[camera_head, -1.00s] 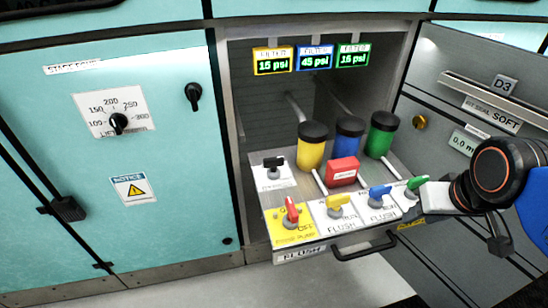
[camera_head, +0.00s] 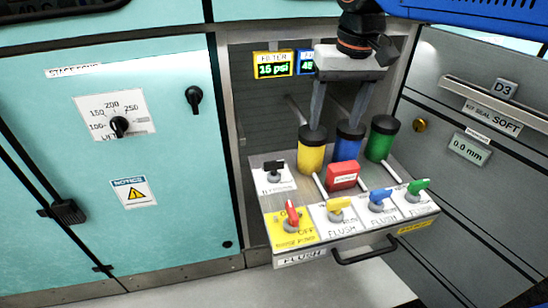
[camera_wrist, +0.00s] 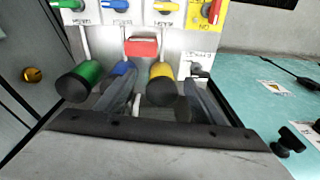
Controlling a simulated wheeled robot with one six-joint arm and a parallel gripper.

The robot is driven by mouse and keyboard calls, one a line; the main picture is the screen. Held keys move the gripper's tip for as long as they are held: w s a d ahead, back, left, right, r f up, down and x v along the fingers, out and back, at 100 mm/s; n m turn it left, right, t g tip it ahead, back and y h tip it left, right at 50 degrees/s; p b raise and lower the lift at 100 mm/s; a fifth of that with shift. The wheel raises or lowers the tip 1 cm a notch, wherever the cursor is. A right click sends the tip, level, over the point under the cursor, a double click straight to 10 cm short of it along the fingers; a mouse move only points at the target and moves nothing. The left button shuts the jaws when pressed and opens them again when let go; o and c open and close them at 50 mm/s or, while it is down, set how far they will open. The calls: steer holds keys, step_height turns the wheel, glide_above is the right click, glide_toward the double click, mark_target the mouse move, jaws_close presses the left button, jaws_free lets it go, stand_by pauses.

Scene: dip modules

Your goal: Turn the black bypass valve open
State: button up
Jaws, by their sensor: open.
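The black bypass valve (camera_head: 275,170) has a black handle on a white label plate at the drawer's back left corner. It also shows in the wrist view (camera_wrist: 199,71), small and partly hidden, near the right finger. My gripper (camera_head: 337,127) points down over the back of the drawer, around the yellow and blue canisters, to the right of the black valve and apart from it. Its two fingers are spread with nothing seen held between them; they also show in the wrist view (camera_wrist: 160,82).
Yellow (camera_head: 311,152), blue (camera_head: 349,145) and green (camera_head: 381,139) black-capped canisters stand behind a red block (camera_head: 343,175). Red (camera_head: 291,215), yellow (camera_head: 338,207), blue (camera_head: 379,197) and green (camera_head: 417,187) handles line the drawer front. The cabinet wall (camera_head: 225,150) is close on the left.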

steer(key=n+g, duration=0.1)
glide_toward(274, 162)
steer(key=shift+h, duration=0.3)
steer(key=f, duration=0.8)
steer(key=shift+w+a+f, duration=0.2)
steer(key=shift+a+f, duration=0.05)
steer(key=shift+f, duration=0.15)
steer(key=c, duration=1)
